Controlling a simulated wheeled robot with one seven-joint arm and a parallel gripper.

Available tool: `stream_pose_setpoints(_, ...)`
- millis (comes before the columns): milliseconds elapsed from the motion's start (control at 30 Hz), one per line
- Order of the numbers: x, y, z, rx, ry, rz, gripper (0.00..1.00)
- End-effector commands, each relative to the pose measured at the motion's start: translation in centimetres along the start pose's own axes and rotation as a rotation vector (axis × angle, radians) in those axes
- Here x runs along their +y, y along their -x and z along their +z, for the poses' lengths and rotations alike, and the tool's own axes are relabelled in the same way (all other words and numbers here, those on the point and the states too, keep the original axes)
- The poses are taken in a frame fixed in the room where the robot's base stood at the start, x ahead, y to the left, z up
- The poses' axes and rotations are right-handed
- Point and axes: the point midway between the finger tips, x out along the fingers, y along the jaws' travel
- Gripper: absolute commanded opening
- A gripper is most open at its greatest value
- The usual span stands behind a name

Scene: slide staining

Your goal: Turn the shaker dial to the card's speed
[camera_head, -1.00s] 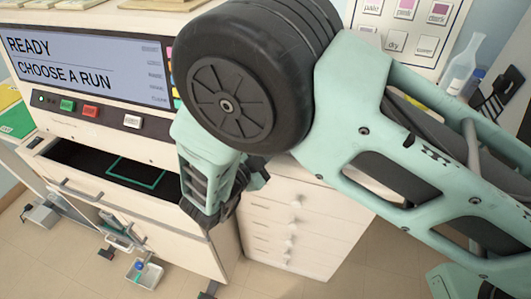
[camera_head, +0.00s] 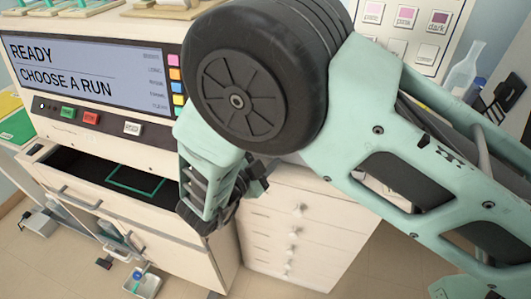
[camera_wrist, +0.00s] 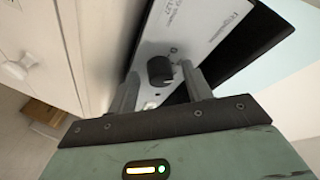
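In the wrist view, a round black dial (camera_wrist: 160,71) stands on the pale, printed front of the shaker (camera_wrist: 207,22). A short mark and small lettering are beside the dial, too small to read. My gripper (camera_wrist: 157,84) is open, with one finger to each side of the dial in the picture. I cannot tell whether either finger touches it. In the head view my arm and wheel hide the shaker and the dial, and my fingertips are not clear. I cannot make out a speed card.
The staining machine (camera_head: 70,130) at left has a screen (camera_head: 90,70) reading "READY CHOOSE A RUN". Its drawer (camera_head: 75,195) is open below. White drawers (camera_head: 300,225) stand right of it. A swatch chart (camera_head: 410,25) and a clear bottle (camera_head: 463,75) are at upper right.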

Motion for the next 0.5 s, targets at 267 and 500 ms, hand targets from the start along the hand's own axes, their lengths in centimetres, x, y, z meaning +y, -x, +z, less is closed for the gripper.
stream_pose_setpoints(267,0.1,1.8,0.2,-0.003,-0.001,0.000,0.50)
stream_pose_setpoints(500,0.2,7.0,0.3,-0.005,-0.002,0.000,0.50)
